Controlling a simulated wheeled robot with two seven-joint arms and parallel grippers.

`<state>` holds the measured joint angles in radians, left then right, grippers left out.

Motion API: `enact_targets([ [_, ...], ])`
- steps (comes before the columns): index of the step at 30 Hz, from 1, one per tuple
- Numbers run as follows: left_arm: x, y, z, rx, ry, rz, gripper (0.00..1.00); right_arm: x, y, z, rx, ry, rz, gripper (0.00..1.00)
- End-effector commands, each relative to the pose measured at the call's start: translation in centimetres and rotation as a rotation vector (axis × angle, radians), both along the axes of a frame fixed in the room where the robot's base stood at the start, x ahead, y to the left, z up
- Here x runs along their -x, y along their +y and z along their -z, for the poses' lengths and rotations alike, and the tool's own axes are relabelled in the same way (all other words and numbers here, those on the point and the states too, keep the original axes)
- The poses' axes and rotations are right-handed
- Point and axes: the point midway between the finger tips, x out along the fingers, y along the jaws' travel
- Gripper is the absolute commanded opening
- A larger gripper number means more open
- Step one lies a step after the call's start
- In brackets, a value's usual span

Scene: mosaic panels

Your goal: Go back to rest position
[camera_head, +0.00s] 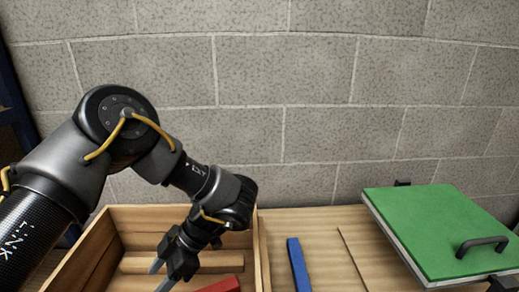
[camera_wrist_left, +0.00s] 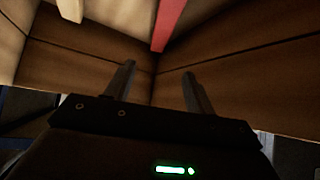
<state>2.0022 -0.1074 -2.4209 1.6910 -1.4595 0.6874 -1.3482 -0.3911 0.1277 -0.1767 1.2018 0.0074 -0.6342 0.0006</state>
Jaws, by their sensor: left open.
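My left gripper (camera_head: 161,275) is over the open wooden box (camera_head: 85,258), pointing down into it. Its fingers are apart with nothing between them; they also show apart in the left wrist view (camera_wrist_left: 158,80). A red bar (camera_head: 222,285) lies in the box to the right of the gripper, partly cut off by the frame's lower edge. It also shows in the left wrist view (camera_wrist_left: 167,25), beyond the fingertips and apart from them. A wooden bar (camera_head: 215,262) lies in the box behind the gripper. My right gripper is not in view.
A blue bar (camera_head: 298,266) lies on the wooden table (camera_head: 325,232) right of the box. A green panel (camera_head: 430,225) with a dark handle (camera_head: 482,245) stands at the right. A grey block wall (camera_head: 300,110) rises behind. The space above the table is free.

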Motion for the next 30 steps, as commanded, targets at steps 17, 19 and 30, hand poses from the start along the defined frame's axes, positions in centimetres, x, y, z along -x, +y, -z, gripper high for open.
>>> enact_targets([
  [17, -0.1, 0.0, -12.6, -0.002, -0.004, 0.000, 0.54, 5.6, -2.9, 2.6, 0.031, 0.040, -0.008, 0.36],
  [19, 0.0, 0.0, -13.9, -0.002, -0.004, 0.000, 0.54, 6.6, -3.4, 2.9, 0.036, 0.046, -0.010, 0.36],
  [30, 1.3, -1.7, -13.6, 0.003, 0.010, -0.140, 0.54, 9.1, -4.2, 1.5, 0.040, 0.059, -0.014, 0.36],
])
